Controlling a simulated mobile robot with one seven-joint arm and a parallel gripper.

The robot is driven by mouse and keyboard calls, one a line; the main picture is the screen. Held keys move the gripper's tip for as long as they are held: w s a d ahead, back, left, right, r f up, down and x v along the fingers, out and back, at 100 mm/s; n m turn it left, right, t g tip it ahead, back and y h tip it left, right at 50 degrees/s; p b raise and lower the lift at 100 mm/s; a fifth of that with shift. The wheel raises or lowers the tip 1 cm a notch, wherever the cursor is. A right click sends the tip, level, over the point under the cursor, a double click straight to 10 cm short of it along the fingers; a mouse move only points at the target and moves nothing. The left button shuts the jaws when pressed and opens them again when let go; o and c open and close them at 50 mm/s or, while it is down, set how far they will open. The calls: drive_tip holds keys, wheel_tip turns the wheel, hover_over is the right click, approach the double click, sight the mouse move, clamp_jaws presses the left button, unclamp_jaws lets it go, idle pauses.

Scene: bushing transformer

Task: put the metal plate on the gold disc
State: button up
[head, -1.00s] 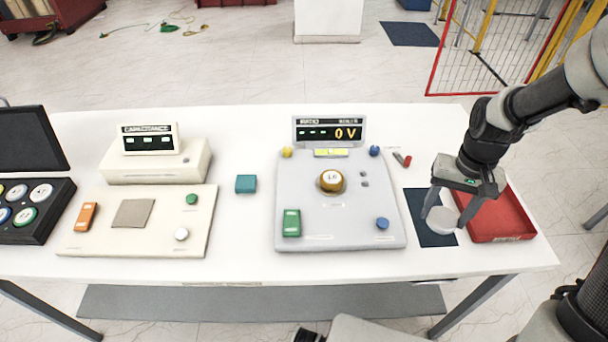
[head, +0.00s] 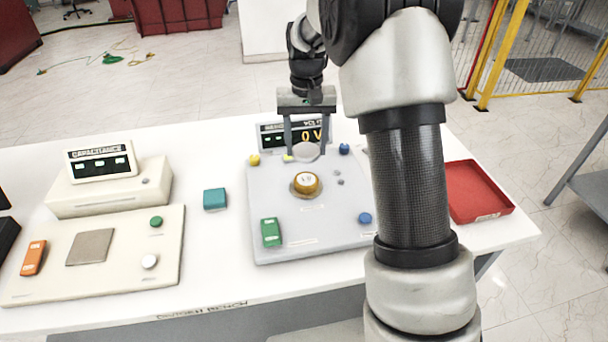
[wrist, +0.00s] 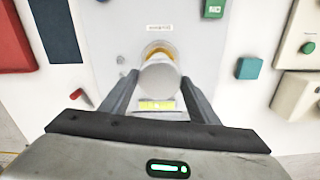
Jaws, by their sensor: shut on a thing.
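The metal plate is a pale grey round disc (head: 306,152) held between the fingers of my gripper (head: 305,150). In the wrist view the plate (wrist: 160,80) sits between the two fingertips of my gripper (wrist: 160,88). The gold disc (head: 306,184) lies on the grey instrument panel (head: 280,213) and has a pale labelled top. In the head view the plate appears above and behind the gold disc, apart from it. In the wrist view the plate hides much of the gold disc (wrist: 158,46); only its far rim shows.
A voltage display (head: 270,138) stands behind my gripper. Yellow (head: 254,160) and blue (head: 344,149) knobs and a green switch (head: 271,232) rise from the panel. A teal block (head: 215,199) is left of it; a red tray (head: 478,192) is at right.

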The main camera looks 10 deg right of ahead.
sight(306, 179)
wheel_tip(306, 179, down, 8)
drive_tip(key=shift+f, duration=0.1)
idle(0.4)
drive_tip(key=shift+f, duration=0.1)
drive_tip(key=o, duration=1.2)
